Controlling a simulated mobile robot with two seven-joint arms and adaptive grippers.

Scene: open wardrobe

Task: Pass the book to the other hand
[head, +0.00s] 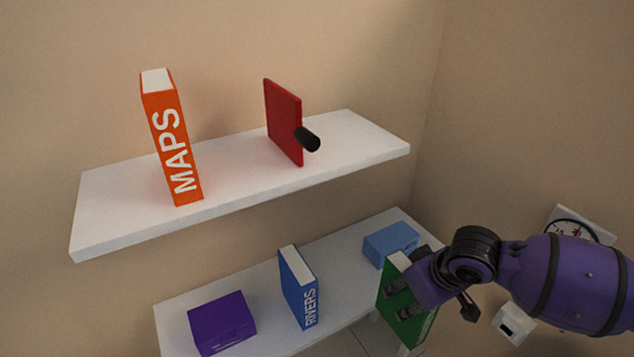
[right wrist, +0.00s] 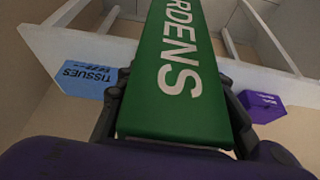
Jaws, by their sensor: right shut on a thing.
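The green book (head: 417,328) is in my right gripper (head: 401,297), in front of the right part of the lower shelf in the head view. In the right wrist view the green book (right wrist: 178,75) shows its spine with the letters "RDENS", held between the two fingers (right wrist: 178,112). The right gripper is shut on it. The book is roughly upright and slightly tilted in the head view. I cannot tell whether its lower end touches anything. My left gripper is not in view.
The upper shelf (head: 225,165) holds an orange MAPS book (head: 170,135) and a red upright panel (head: 283,120) with a black cylinder. The lower shelf (head: 340,260) holds a blue RIVERS book (head: 298,287), a purple box (head: 222,322) and a blue tissue box (head: 390,243).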

